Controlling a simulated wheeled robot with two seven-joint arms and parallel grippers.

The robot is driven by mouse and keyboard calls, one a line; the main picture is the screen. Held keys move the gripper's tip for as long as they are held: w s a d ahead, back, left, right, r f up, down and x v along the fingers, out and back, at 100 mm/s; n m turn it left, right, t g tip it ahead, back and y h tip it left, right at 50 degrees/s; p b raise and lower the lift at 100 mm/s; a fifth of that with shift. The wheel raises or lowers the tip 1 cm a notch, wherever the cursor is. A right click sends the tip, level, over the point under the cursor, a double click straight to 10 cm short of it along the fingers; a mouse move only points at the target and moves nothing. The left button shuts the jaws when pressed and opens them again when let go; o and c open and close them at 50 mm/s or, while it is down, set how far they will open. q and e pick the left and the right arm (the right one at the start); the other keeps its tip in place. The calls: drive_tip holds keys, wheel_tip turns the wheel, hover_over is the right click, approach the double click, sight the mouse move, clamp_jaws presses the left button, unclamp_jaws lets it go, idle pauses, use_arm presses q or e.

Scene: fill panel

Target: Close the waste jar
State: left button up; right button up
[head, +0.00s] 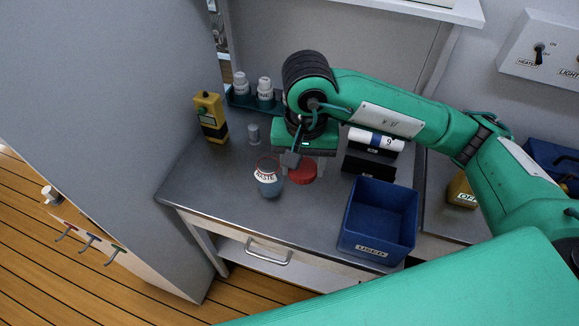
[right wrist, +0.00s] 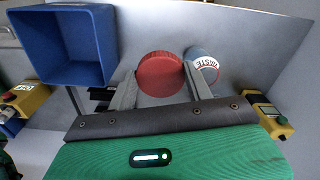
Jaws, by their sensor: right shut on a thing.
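The waste jar (head: 268,180) stands upright on the grey bench, with a white "WASTE" label and dark bluish contents low in it. It also shows in the right wrist view (right wrist: 204,70). No lid sits on its mouth. A round red lid (head: 303,173) is just right of the jar in the head view. My right gripper (head: 304,163) is shut on this lid, with a finger on either side of it in the right wrist view (right wrist: 160,76). How high the lid is above the bench is hard to tell. My left gripper is not in view.
A blue bin labelled "USED" (head: 345,240) stands right of the jar, near the front edge. A yellow device (head: 211,118), a small grey cylinder (head: 253,133) and white-capped bottles (head: 265,88) stand behind. The bench's left front is clear.

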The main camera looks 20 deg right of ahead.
drive_tip(key=w+d+f+n, duration=0.2)
drive_tip(key=d+f+n, duration=0.2)
drive_tip(key=d+f, duration=0.4)
drive_tip(key=shift+f, duration=0.3)
drive_tip(key=shift+w+d, duration=0.1)
